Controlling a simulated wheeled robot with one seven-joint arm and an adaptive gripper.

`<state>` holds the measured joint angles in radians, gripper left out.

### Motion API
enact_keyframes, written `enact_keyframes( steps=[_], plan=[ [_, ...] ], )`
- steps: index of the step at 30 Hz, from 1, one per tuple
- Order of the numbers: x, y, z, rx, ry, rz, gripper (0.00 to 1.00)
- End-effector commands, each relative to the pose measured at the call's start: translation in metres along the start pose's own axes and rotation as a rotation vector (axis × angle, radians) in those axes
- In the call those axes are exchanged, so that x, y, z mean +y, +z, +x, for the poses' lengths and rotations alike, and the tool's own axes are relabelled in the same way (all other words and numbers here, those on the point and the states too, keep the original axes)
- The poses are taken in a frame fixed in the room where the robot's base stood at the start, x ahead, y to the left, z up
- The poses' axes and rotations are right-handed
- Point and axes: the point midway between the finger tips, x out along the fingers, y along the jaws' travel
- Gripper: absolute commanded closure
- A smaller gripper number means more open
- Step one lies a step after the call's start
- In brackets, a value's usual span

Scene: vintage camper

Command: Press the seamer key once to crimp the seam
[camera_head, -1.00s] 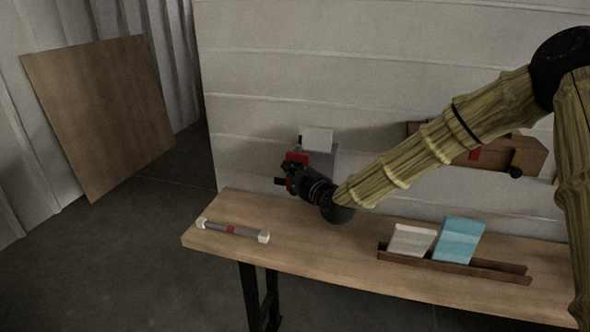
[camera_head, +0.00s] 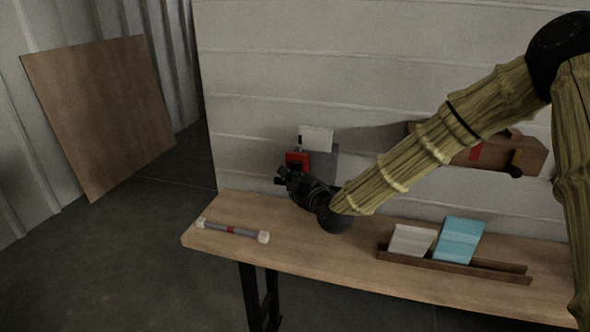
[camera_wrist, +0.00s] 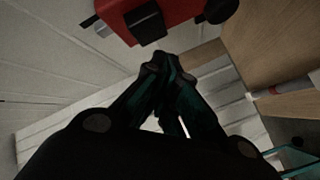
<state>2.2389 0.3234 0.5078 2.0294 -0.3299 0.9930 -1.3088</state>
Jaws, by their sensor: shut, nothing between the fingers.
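The seamer is a red housing (camera_head: 297,158) with a grey body, mounted at the wall behind the bench. In the wrist view the red housing (camera_wrist: 183,10) fills the top edge, with a black block on its face (camera_wrist: 147,23) that looks like the key. My gripper (camera_head: 282,175) is just below the red housing in the head view. In the wrist view my gripper's fingertips (camera_wrist: 168,60) are together, empty, a little below the black block with a visible gap. The key is not distinguishable in the head view.
A white card (camera_head: 316,138) stands above the seamer. On the bench (camera_head: 330,262) lie a grey rod with white ends (camera_head: 233,230) and a wooden rack (camera_head: 455,265) with a white and a blue packet. A brown wall unit (camera_head: 525,155) is at right. A wooden panel (camera_head: 100,115) leans at left.

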Motion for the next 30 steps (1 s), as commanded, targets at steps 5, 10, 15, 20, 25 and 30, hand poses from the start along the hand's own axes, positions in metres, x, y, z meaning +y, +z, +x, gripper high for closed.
enact_keyframes(
  steps=[5, 10, 15, 20, 25, 30],
  plan=[
    [-0.007, -0.007, -0.010, 0.001, -0.001, -0.001, 1.00],
    [-0.014, -0.014, -0.018, 0.001, -0.001, -0.002, 1.00],
    [-0.019, -0.018, -0.026, 0.000, -0.001, -0.001, 1.00],
    [-0.020, -0.019, -0.028, 0.000, 0.000, -0.001, 1.00],
    [-0.020, -0.019, -0.027, 0.000, 0.000, 0.000, 1.00],
    [-0.020, -0.019, -0.027, 0.000, 0.000, 0.000, 1.00]
  ],
)
